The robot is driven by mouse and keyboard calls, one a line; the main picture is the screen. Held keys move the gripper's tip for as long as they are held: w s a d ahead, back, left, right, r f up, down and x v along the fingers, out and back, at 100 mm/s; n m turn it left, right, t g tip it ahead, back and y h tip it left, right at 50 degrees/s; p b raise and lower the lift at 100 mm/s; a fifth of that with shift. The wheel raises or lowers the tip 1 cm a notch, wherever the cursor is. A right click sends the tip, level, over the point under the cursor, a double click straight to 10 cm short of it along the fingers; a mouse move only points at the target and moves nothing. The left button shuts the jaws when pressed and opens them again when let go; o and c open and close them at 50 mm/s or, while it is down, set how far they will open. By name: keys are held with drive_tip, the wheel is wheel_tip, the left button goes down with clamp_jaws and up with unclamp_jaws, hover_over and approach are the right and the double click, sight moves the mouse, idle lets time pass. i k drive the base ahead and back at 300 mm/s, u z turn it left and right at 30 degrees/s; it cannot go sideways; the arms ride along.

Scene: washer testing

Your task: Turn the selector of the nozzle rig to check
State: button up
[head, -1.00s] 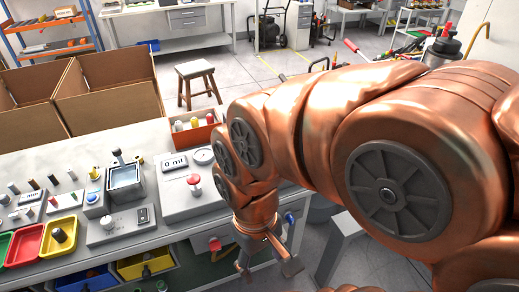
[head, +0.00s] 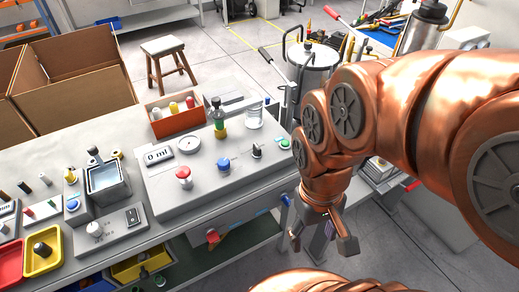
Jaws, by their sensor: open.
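A pale rig panel (head: 208,192) with a "0 ml" display (head: 158,155) lies on the bench; I take it to be the nozzle rig. It carries a red knob (head: 184,176), a blue knob (head: 224,165), a small dark knob (head: 256,150) and a green-and-yellow upright piece (head: 219,122). A clear beaker (head: 253,118) stands at its back. Which knob is the selector, and its setting, are too small to tell. My gripper (head: 321,242) is open and empty, pointing down beyond the bench's right edge, to the right of the panel and apart from it.
A second unit with a square basin (head: 106,180) stands left of the panel. An orange box of bottles (head: 174,118) is behind it. Cardboard boxes (head: 75,95) and a stool (head: 166,62) are further back. A metal tank (head: 312,75) stands behind my arm.

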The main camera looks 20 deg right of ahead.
sight(257, 151)
drive_tip(key=z, duration=0.05)
drive_tip(key=k, duration=1.2)
drive_tip(key=u, duration=1.1)
drive_tip(key=i, duration=1.25)
drive_tip(key=z, duration=0.75)
drive_tip(key=i, duration=0.3)
drive_tip(key=z, duration=0.35)
